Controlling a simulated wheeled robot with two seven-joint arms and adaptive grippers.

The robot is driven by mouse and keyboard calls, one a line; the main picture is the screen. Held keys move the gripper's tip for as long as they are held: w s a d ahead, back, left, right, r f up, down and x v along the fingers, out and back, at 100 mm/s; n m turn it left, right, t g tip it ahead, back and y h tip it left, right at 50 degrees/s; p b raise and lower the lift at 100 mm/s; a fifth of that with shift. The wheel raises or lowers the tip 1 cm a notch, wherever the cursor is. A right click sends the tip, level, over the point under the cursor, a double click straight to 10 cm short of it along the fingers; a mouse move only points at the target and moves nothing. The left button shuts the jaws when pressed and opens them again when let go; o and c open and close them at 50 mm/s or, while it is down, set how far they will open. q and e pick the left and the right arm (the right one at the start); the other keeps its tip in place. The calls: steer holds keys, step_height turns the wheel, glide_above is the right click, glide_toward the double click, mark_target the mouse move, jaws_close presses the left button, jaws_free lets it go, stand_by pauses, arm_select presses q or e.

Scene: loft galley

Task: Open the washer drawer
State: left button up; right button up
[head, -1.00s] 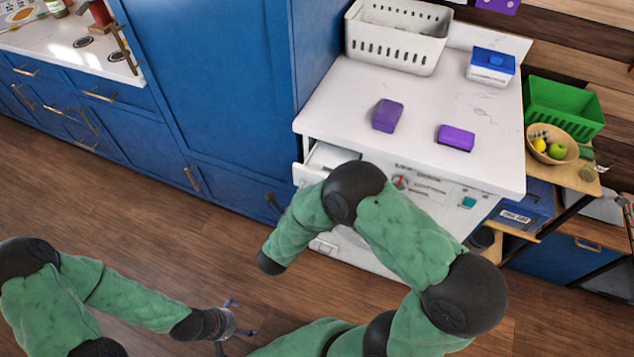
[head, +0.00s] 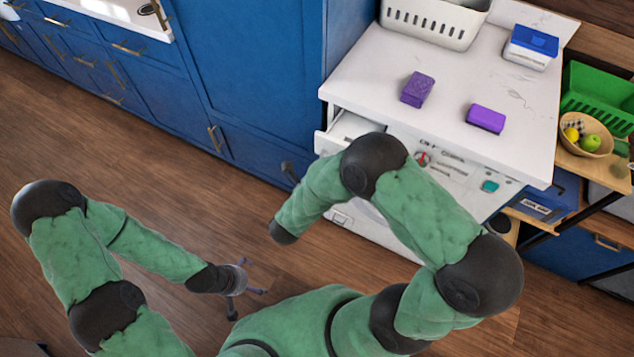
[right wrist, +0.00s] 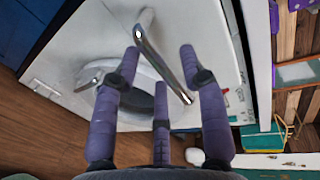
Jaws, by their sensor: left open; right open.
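The washer (head: 455,165) is a white machine under a pale counter, with a dial and a teal display. Its drawer (head: 350,126) at the upper left stands partly out, its inside showing; my right arm hides part of its front. In the right wrist view, a silver handle bar (right wrist: 160,62) lies between the spread purple fingers of my right gripper (right wrist: 160,70), which is open. I cannot tell whether they touch it. My left gripper (head: 248,288) is open and empty, low over the floor.
The washer's round door (right wrist: 133,100) is below the handle. A purple box (head: 417,90), a purple block (head: 486,118), a blue-lidded tub (head: 530,48) and a white basket (head: 430,25) stand on the counter. A tall blue cabinet (head: 245,80) adjoins the washer. Wooden floor is clear at left.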

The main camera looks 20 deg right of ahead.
steer(key=v, duration=1)
steer(key=shift+s+a, duration=0.2)
steer(key=shift+s, duration=0.05)
steer(key=w+a+f+n+g+y+p, duration=0.1)
steer(key=w+f+n+y, duration=0.2)
steer(key=f+n+y, duration=0.3)
steer(key=w+a+f+n+g+y, duration=0.1)
steer(key=w+f+n+y, duration=0.2)
steer(key=f+n, duration=0.4)
steer(key=s+a+f+n+g+y, duration=0.1)
steer(key=s+f+n+g+y, duration=0.2)
steer(key=s+n, duration=0.3)
steer(key=s+a+f+n+g+y+p, duration=0.1)
steer(key=s+f+n+g+y, duration=0.3)
steer(key=s, duration=0.6)
steer(key=f+n, duration=0.1)
steer(key=n, duration=0.1)
steer(key=shift+n+g, duration=0.3)
